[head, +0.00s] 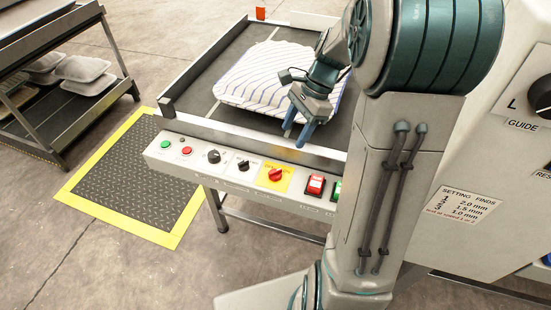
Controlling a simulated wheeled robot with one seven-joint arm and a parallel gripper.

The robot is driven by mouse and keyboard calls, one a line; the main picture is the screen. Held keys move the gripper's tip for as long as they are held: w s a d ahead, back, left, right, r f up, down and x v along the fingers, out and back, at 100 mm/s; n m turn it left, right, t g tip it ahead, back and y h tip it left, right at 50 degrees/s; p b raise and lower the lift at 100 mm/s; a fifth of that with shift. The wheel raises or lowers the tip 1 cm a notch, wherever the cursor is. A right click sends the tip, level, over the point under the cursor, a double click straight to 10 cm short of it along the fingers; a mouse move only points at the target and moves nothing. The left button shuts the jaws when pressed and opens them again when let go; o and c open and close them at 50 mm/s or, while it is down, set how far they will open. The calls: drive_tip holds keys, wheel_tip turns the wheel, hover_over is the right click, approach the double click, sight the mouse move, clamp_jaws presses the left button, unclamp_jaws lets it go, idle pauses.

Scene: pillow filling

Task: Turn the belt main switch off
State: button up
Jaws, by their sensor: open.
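The belt's control panel (224,174) runs along the near edge of the conveyor. A red rotary switch (276,174) on a yellow plate sits right of its middle and looks like the main switch. Its small lettering and exact setting are too small to read. My gripper (295,134) hangs above the panel's back edge, a little behind and right of the red switch in the picture. Its two blue fingers point down, apart and empty. It does not appear to touch the switch.
A striped pillow (258,75) lies on the belt behind my gripper. Left of the switch are two black knobs (213,156), a red button (186,150) and a green button (165,144). A red rocker (315,185) is close right. A yellow-edged mat (122,174) lies left.

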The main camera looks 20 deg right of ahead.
sight(275, 171)
drive_tip(key=b+x, duration=0.2)
drive_tip(key=x, duration=1.1)
drive_tip(key=shift+w, duration=0.1)
drive_tip(key=c, duration=1)
drive_tip(key=shift+o, duration=0.2)
drive_tip(key=shift+a, duration=0.1)
